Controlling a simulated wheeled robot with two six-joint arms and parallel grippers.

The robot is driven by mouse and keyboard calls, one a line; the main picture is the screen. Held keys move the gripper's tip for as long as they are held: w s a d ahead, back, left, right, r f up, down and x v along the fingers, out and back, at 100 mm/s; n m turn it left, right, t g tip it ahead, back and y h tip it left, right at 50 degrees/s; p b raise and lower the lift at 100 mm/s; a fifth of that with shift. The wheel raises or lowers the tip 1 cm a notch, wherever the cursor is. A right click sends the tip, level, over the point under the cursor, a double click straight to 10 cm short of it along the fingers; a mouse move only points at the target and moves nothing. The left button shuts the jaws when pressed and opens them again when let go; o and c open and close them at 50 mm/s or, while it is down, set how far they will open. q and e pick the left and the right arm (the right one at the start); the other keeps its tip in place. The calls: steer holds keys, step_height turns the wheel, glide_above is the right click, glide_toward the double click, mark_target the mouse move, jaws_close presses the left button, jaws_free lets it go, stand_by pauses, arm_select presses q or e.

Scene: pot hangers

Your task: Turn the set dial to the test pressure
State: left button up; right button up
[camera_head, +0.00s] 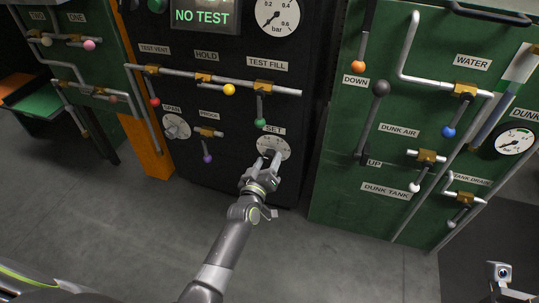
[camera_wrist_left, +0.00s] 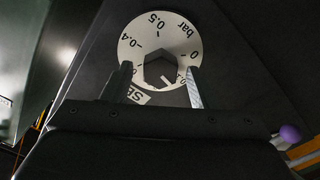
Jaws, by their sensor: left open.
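The set dial (camera_head: 273,148) is a round white scale plate with a dark knob, below the "SET" label on the black panel. In the left wrist view its scale (camera_wrist_left: 159,22) shows 0, 0.4, 0.5 and "bar" around a dark hexagonal knob (camera_wrist_left: 161,71). My left gripper (camera_head: 269,161) is at the dial, its fingers reaching over the lower part of the plate. In the left wrist view the open fingers (camera_wrist_left: 158,84) stand on either side of the knob; I cannot tell whether they touch it. My right gripper does not show.
A "NO TEST" screen (camera_head: 202,16) and a bar gauge (camera_head: 277,14) are above. A green-knobbed test fill lever (camera_head: 260,122) hangs just above the dial. The span dial (camera_head: 177,127) and a purple-knobbed lever (camera_head: 208,158) are to the left. A green panel (camera_head: 337,201) stands right.

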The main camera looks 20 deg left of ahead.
arm_select(q)
steer(key=shift+w, duration=0.5)
steer(key=n, duration=1.2)
